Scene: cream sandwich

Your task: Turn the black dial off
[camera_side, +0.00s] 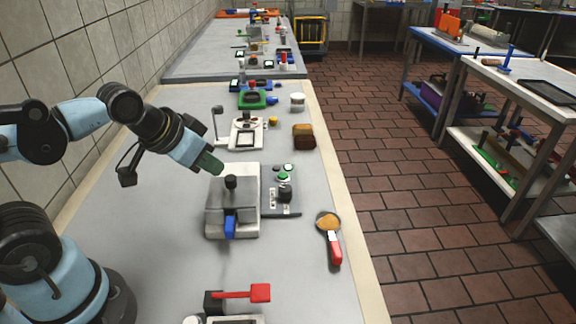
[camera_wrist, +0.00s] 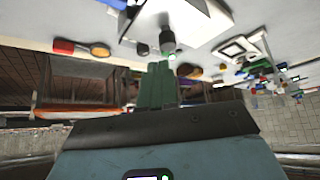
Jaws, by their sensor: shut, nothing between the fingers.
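A black knob (camera_side: 285,193) stands on a grey control panel (camera_side: 279,212) that also carries a green button (camera_side: 283,177); its on or off setting cannot be told. A second black knob (camera_side: 231,182) sits on top of the white machine (camera_side: 248,200) just left of the panel. In the wrist view the machine's knob (camera_wrist: 167,39) is close beyond my fingertips, with a smaller black knob (camera_wrist: 142,48) beside it. My gripper (camera_side: 214,166) has green fingers, shut and empty, in the air up and left of the machine's knob, apart from both knobs.
A blue part (camera_side: 230,227) is on the machine's front. A spoon with a red handle (camera_side: 335,248) lies to the right, near the counter edge. A brown loaf (camera_side: 304,137) and a white scale-like device (camera_side: 243,134) stand behind. The counter left of the machine is clear.

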